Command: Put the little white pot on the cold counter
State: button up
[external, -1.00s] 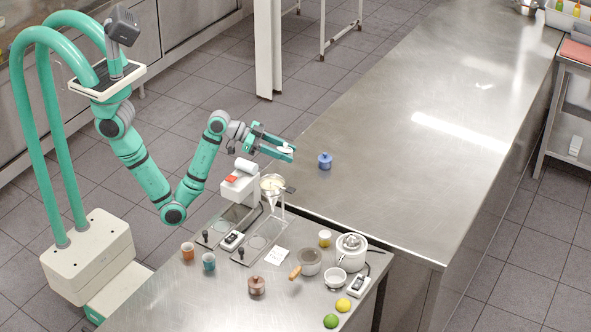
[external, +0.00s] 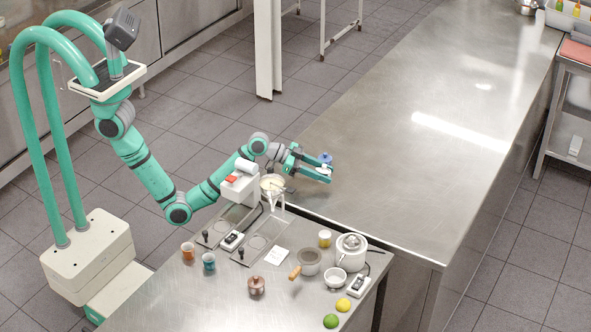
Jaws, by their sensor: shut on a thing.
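My gripper (external: 325,174) is over the near left part of the long steel counter (external: 420,170). It is shut on the little white pot (external: 324,170), of which only a small pale part shows between the teal fingers. A small blue pot (external: 326,158) stands on the counter right by the fingers, partly hidden by them. I cannot tell whether the white pot touches the counter or the blue pot. The long counter is otherwise bare around there.
The nearer worktop holds a white dispenser (external: 240,184), orange (external: 188,250) and teal (external: 209,261) cups, a brown pot (external: 256,285), a white lidded cooker (external: 351,250), a white bowl (external: 335,279) and a lime (external: 331,321). The long counter's middle is clear.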

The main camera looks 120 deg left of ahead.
jog(key=shift+w+a+f, duration=0.15)
jog(key=shift+w+f, duration=0.05)
jog(key=shift+f, duration=1.6)
jog(key=shift+f, duration=0.1)
jog(key=o, duration=1.1)
jog(key=shift+o, duration=0.2)
jog(key=shift+s, duration=0.1)
jog(key=v, duration=1.2)
